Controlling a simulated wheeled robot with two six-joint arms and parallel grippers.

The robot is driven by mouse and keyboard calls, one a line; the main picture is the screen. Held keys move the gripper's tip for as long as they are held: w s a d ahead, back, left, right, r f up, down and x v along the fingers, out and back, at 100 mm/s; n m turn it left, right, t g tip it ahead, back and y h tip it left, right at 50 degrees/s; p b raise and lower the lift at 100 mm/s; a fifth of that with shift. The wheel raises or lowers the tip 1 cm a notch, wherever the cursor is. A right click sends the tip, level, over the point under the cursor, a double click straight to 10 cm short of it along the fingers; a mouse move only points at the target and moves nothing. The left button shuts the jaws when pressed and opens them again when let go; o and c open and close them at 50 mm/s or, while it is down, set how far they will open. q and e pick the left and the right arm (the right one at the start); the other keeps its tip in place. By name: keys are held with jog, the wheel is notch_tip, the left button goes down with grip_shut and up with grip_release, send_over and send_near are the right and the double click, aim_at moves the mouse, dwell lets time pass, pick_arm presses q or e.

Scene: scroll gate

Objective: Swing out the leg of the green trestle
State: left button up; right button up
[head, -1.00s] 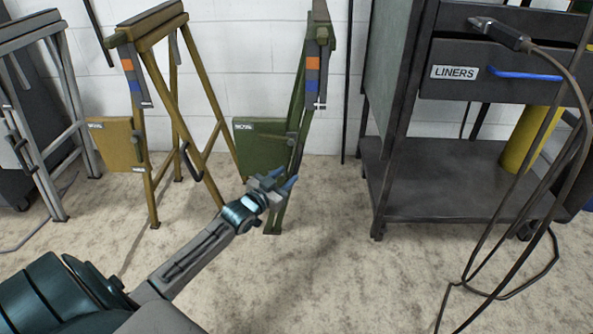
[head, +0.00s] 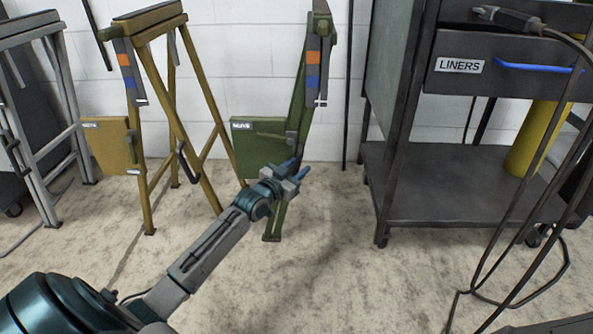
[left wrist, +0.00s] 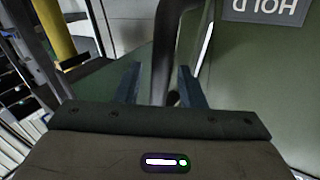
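The green trestle (head: 298,110) stands folded and narrow against the white wall in the head view. A green panel (head: 258,143) with a small label hangs on its left. My left gripper (head: 298,167) is in front of the trestle's lower part, just right of the panel. In the left wrist view my left gripper (left wrist: 160,84) has its two fingers apart. A dark upright bar (left wrist: 166,50) shows between them; I cannot tell whether they touch it. The green panel fills the right side there, with an upside-down "HOLD" label (left wrist: 270,10). My right gripper is not in view.
A yellow trestle (head: 150,35) stands open to the left, with a grey one (head: 40,110) beyond it. A dark cart (head: 440,200) with a "LINERS" drawer (head: 500,75) and hanging cables stands at the right. The floor between trestle and cart is clear.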

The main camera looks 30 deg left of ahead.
pick_arm(q)
grip_shut()
jog(key=shift+d, duration=0.1)
jog(key=shift+w+d+f, duration=0.15)
jog(key=shift+w+d, duration=0.05)
jog(key=shift+d, duration=0.1)
jog(key=w+d+n+t+b, duration=0.1)
jog(key=w+d+n, duration=0.1)
jog(key=d, duration=0.4)
jog(key=w+d+n+t+y+b, duration=0.1)
jog(key=w+d+n+b, duration=0.1)
jog(key=w+d, duration=0.3)
jog(key=shift+w+d+r+n+t+b, duration=0.15)
jog(key=shift+d+r+n+t+b, duration=0.15)
jog(key=shift+d+n+t, duration=0.1)
